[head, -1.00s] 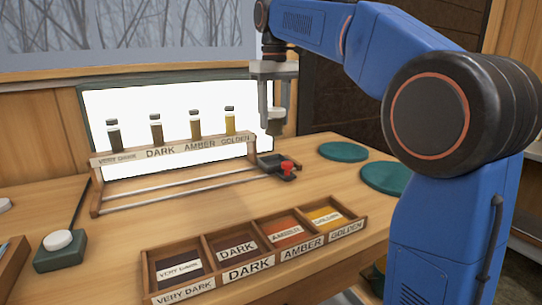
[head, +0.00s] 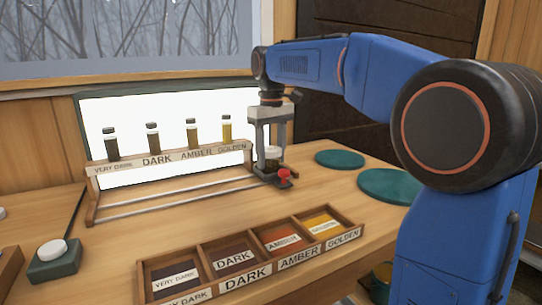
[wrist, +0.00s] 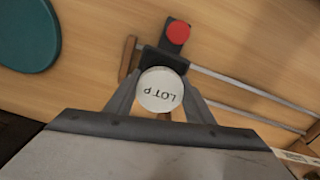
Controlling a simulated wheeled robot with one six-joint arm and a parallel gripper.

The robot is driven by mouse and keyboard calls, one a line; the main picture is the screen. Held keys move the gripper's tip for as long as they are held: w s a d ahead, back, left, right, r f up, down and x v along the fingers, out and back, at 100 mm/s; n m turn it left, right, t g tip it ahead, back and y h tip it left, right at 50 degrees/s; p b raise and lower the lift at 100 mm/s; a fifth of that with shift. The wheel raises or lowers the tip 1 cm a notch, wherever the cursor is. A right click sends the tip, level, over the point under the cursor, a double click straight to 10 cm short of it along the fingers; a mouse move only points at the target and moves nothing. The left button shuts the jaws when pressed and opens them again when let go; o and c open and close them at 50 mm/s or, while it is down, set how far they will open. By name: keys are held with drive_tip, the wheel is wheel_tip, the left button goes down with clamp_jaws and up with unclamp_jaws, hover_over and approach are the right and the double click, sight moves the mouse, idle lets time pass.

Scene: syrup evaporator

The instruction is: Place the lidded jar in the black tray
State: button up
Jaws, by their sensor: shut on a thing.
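The jar (head: 272,153) is small and stands upright between the fingers of my gripper (head: 270,167), which is shut on it. In the wrist view its white round lid (wrist: 160,90), marked "LOT P", sits between the fingertips. The small black tray (wrist: 153,57) lies at the right end of the wooden rack and carries a red knob (wrist: 178,33). The tray (head: 268,179) is directly below the jar in the head view. The fingers and the jar hide much of the tray, and I cannot tell whether the jar touches its floor.
A wooden rack (head: 168,158) with several syrup bottles stands left of my gripper, before a bright panel. A four-compartment labelled box (head: 250,262) is in front. Two green discs (head: 340,159) (head: 390,185) lie to the right. Bare table separates the rack and box.

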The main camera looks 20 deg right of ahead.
sight(271, 149)
drive_tip(key=shift+f, duration=0.15)
drive_tip(key=o, duration=1.2)
wheel_tip(271, 149, up, 11)
drive_tip(key=shift+r, duration=0.7)
